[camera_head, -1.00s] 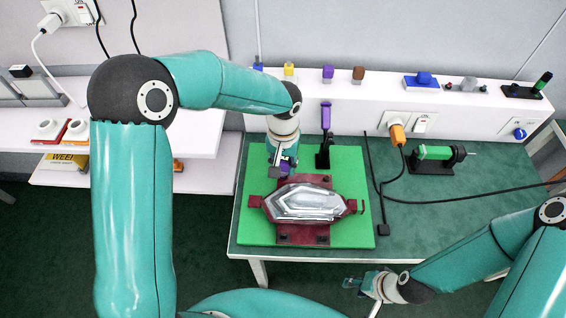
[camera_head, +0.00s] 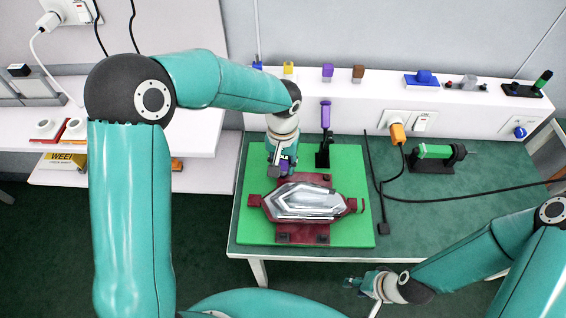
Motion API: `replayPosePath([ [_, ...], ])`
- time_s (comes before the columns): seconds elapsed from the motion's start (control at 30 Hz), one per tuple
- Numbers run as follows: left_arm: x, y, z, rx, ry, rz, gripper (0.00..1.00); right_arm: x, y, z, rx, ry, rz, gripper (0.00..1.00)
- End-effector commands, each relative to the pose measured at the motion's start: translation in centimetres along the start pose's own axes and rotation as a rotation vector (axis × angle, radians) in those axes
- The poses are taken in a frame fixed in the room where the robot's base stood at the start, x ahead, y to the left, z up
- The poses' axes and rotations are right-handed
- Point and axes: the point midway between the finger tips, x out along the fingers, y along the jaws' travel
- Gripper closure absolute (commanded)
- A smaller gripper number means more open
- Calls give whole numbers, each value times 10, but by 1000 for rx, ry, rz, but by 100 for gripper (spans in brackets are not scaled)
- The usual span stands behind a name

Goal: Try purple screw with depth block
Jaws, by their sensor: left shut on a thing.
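A clear and red tail lamp (camera_head: 305,201) lies on a dark red fixture (camera_head: 303,238) on a green mat (camera_head: 257,228). My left gripper (camera_head: 282,170) is over the mat behind the lamp's left half, shut on a small purple piece (camera_head: 285,164) mostly hidden by the fingers. I cannot tell whether this piece touches the lamp. A purple-handled upright tool (camera_head: 325,118) on a black base stands just right of the gripper. A purple block (camera_head: 327,71) sits on the white ledge. My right gripper (camera_head: 354,284) is low in front of the table, away from the lamp; its jaw opening is unclear.
The white ledge (camera_head: 460,112) carries yellow (camera_head: 288,68), brown (camera_head: 358,73) and blue (camera_head: 424,78) pieces. A green cylindrical tool (camera_head: 437,151) lies in a black holder. A black cable (camera_head: 450,197) crosses the table's right side. The front right tabletop is clear.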

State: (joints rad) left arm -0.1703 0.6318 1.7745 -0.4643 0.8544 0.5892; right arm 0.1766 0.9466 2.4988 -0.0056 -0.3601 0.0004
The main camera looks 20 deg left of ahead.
Motion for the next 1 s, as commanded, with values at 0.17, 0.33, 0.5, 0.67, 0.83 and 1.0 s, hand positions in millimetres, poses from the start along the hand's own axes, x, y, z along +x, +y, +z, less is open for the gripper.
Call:
replayPosePath([
  [0.17, 1, 0, 0, 0, 1, 0, 100, 3, 1, 0, 0, 0, 0, 60],
  [0.33, 1, -1, 0, -2, 1, 0, 100, 5, 2, 0, 0, 0, 0, 60],
  [0.5, 7, -1, 0, -2, 1, 0, 100, 10, 4, 0, 0, 0, 0, 60],
  [0.67, 13, -1, 0, -2, 0, 0, 100, 15, 6, 0, 0, 0, 0, 60],
  [0.83, 19, -1, 0, -2, 0, 0, 100, 21, 8, 0, 0, 0, 0, 60],
  [1.0, 25, -1, 0, -1, 0, 0, 100, 26, 9, 0, 0, 0, 0, 60],
])
